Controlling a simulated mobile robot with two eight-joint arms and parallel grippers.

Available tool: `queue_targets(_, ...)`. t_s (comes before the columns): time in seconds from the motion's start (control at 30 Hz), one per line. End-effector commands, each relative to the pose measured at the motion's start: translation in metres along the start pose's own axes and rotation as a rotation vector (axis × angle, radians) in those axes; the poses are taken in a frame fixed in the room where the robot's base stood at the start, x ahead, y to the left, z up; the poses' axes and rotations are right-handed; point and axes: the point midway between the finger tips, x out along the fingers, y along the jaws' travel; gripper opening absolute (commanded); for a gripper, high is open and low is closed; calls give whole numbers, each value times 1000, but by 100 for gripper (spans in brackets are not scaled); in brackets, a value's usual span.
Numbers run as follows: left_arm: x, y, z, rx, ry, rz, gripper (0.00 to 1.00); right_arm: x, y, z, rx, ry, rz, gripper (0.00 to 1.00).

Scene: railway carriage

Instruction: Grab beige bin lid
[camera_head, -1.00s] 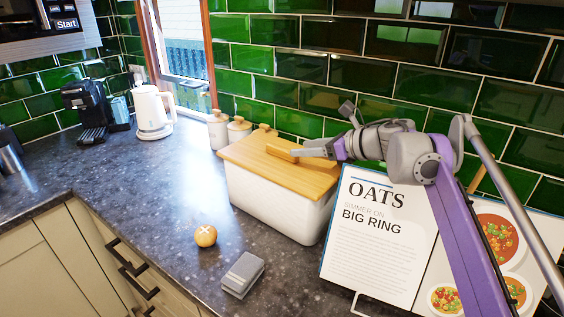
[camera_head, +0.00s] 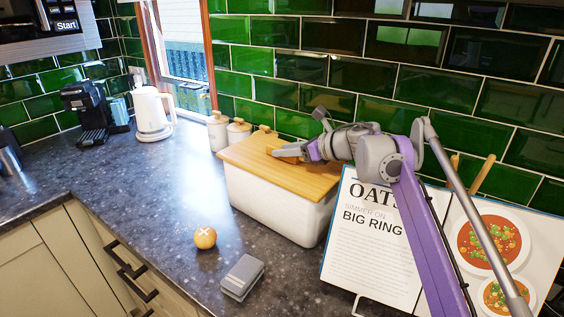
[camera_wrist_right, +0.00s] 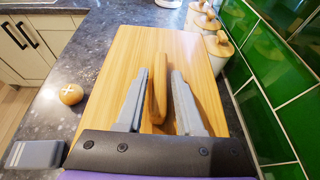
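The beige wooden lid (camera_head: 298,177) lies flat on the white bin (camera_head: 275,205) in the head view. In the right wrist view the lid (camera_wrist_right: 118,80) fills the middle, with its long raised handle (camera_wrist_right: 158,85) between my fingers. My right gripper (camera_wrist_right: 159,75) is open, one finger on each side of the handle, with small gaps showing. In the head view my right gripper (camera_head: 297,152) is over the lid and partly hides the handle. My left gripper is in neither view.
A recipe book (camera_head: 372,240) stands right of the bin, beneath my right arm. An orange ball-like item (camera_head: 205,237) and a grey box-shaped item (camera_head: 242,275) lie in front. Small canisters (camera_head: 218,131) stand behind, near the tiled wall.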

Motion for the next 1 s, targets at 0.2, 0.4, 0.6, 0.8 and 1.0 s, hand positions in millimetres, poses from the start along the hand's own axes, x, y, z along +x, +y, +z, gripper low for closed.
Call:
queue_targets(0.2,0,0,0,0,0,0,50,0,0,0,0,0,0,0)
queue_targets(0.4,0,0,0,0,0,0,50,0,0,0,0,0,0,0)
queue_targets(0.6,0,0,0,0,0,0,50,0,0,0,0,0,0,0)
queue_targets(0.8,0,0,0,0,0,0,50,0,0,0,0,0,0,0)
queue_targets(1.0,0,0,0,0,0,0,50,0,0,0,0,0,0,0)
